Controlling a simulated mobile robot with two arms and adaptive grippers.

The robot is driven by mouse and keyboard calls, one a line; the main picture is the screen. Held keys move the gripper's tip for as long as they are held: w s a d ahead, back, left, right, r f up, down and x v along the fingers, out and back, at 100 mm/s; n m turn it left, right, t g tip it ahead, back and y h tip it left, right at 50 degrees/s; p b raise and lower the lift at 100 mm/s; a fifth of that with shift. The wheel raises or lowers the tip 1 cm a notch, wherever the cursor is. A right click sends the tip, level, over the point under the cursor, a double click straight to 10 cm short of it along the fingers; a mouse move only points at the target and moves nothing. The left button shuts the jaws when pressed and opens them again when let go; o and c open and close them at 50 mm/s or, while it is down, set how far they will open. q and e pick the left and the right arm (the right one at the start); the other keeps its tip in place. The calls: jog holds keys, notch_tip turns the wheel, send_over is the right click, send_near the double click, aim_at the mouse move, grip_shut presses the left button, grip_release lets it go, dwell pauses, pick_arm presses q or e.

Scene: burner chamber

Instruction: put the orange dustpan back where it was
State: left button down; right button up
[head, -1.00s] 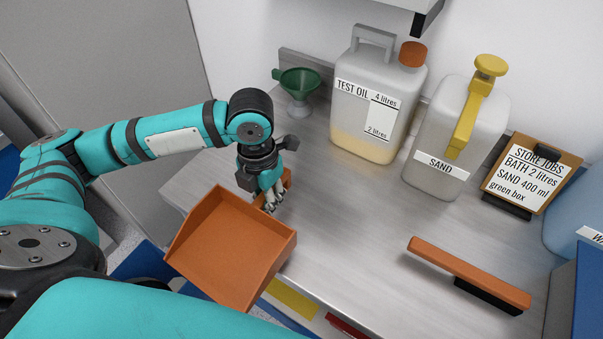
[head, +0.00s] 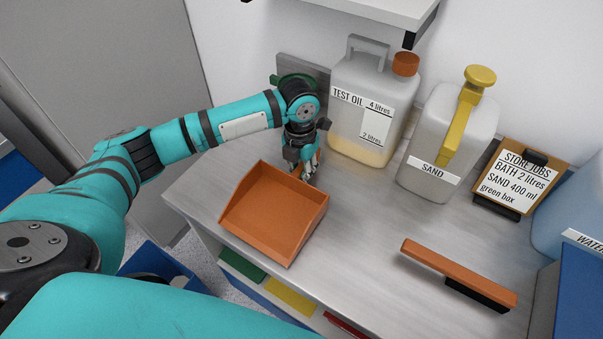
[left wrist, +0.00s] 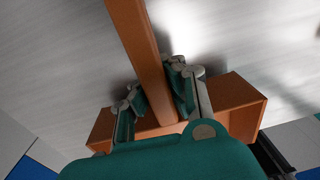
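The orange dustpan (head: 272,215) is over the left part of the grey bench (head: 365,240), its open front toward me. I cannot tell whether it touches the bench top. My left gripper (head: 304,172) points down at the far side of the pan, shut on its handle. In the left wrist view the handle (left wrist: 137,50) runs between the two fingers (left wrist: 155,92), and part of the pan (left wrist: 238,108) shows behind them. My right gripper is not in view.
An orange brush (head: 455,272) lies on the bench at the right. The test oil jug (head: 370,110), sand jug (head: 445,140) and job clipboard (head: 518,178) stand along the back. A green funnel (head: 290,80) is partly hidden behind my left arm. The bench middle is clear.

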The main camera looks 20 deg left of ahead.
pick_arm(q)
jog(key=shift+f, duration=0.75)
jog(key=c, duration=1.5)
grip_release()
jog(key=shift+r, duration=0.15)
jog(key=r+b, duration=0.1)
jog(key=r, duration=0.7)
jog(key=r+b, duration=0.1)
jog(key=r, duration=0.2)
jog(key=shift+w+a+r+b, duration=0.25)
jog(key=shift+r+b, duration=0.1)
jog(key=shift+r, duration=0.05)
